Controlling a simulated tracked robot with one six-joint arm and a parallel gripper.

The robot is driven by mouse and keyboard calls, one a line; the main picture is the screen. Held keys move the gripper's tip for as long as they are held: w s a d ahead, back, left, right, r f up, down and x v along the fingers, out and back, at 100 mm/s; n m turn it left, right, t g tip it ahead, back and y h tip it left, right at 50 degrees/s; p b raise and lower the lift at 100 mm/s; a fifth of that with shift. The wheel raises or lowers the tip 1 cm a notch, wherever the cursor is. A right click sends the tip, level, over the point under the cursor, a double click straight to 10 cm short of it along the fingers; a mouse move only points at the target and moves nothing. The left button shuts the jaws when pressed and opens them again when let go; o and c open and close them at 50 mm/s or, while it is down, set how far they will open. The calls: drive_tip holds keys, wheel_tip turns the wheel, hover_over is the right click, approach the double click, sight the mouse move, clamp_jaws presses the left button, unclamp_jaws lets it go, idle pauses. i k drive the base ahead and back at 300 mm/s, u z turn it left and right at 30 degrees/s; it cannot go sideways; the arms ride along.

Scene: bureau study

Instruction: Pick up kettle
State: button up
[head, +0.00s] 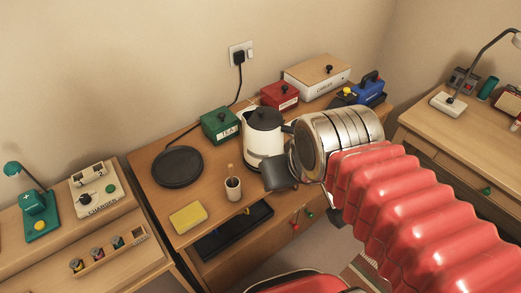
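The kettle (259,147) is white with a black lid and knob, and stands upright on the wooden desk in the head view. Its dark handle side faces right, toward my arm, and is partly hidden by it. My gripper (281,172) is at the kettle's lower right, with a dark finger pad showing close in front of its body. The other finger is hidden behind the metal wrist, so I cannot tell whether the gripper touches or holds the kettle.
A green tea box (219,125), red box (279,95) and white box (317,76) stand behind the kettle. A black round plate (178,167), a cup with a stirrer (232,188) and a yellow sponge (188,217) lie left.

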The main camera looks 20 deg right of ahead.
sight(258, 145)
drive_tip(key=u, duration=3.45)
drive_tip(key=k, duration=0.85)
drive_tip(key=z, duration=0.15)
